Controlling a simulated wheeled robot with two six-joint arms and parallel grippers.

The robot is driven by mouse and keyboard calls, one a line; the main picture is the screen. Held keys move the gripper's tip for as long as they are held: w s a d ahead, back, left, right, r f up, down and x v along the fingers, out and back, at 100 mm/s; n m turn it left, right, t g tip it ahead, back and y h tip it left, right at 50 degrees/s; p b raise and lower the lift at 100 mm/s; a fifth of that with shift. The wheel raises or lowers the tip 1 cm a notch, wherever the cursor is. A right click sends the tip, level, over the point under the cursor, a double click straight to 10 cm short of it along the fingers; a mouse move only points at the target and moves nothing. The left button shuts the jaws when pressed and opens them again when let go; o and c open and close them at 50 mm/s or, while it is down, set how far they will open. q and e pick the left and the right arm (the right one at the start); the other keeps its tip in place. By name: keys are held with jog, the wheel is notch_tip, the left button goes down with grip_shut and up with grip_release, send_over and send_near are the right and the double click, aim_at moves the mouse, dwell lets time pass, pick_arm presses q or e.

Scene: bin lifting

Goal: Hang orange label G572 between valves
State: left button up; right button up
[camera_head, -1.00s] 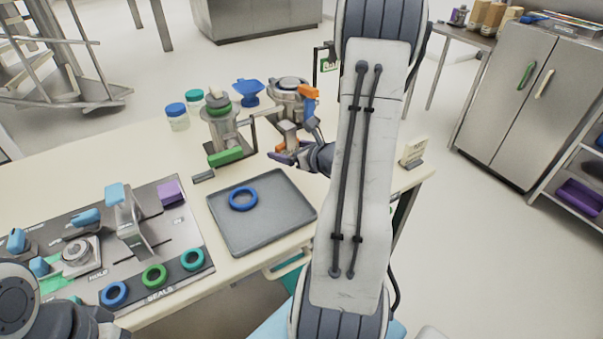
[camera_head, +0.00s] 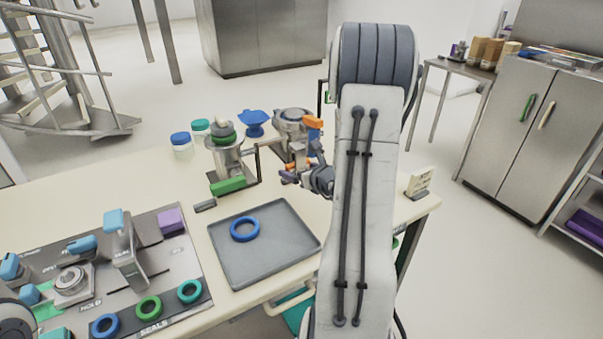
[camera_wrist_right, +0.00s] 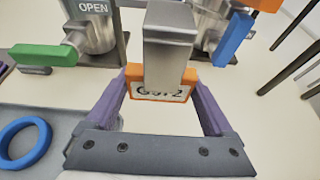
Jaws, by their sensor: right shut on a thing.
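The orange label (camera_wrist_right: 161,84) with a white face lies between the purple fingers of my right gripper (camera_wrist_right: 162,108) in the right wrist view. A metal post (camera_wrist_right: 168,45) covers the middle of its text, so I cannot read it all. My right gripper is shut on the label; it also shows in the head view (camera_head: 292,175), small and partly hidden by the arm. The valve with the green handle (camera_head: 228,185) stands left of it. The valve with the blue handle (camera_wrist_right: 233,40) stands right. Whether the label touches the post cannot be told.
A grey tray (camera_head: 287,257) with a blue ring (camera_head: 245,229) lies nearer on the table. A panel (camera_head: 180,262) with several seal rings is at the left. Two jars and a blue funnel (camera_head: 254,123) stand behind the valves. A small card (camera_head: 419,183) stands at the right edge.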

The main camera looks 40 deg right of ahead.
jog(key=shift+w+d+p, duration=0.25)
jog(key=shift+w+p, duration=0.1)
jog(key=shift+w, duration=0.75)
jog(key=shift+w+d+p, duration=0.25)
jog(key=shift+w+p, duration=0.1)
jog(key=shift+w, duration=0.8)
jog(key=shift+w+d+p, duration=0.25)
jog(key=shift+w+p, duration=0.1)
jog(key=shift+w, duration=0.75)
jog(key=shift+w+d+r+p, duration=0.15)
jog(key=shift+w+p, duration=0.15)
jog(key=shift+w, duration=0.35)
jog(key=shift+w+d+f+p, duration=0.15)
jog(key=shift+w+p, duration=0.15)
jog(key=shift+w, duration=0.35)
jog(key=shift+w+d+r+p, duration=0.15)
jog(key=shift+w+p, duration=0.15)
jog(key=shift+w, duration=0.35)
jog(key=shift+w+d+f, duration=0.1)
jog(key=shift+w+f, duration=0.05)
jog(key=shift+f, duration=0.25)
jog(key=shift+f+b, duration=0.6)
jog(key=shift+b, duration=0.5)
jog(key=o, duration=0.9)
jog(key=b+v, duration=0.1)
jog(key=v, duration=0.9)
jog(key=shift+s+r+b, duration=0.1)
jog(key=shift+s+b, duration=0.2)
jog(key=shift+s, duration=0.05)
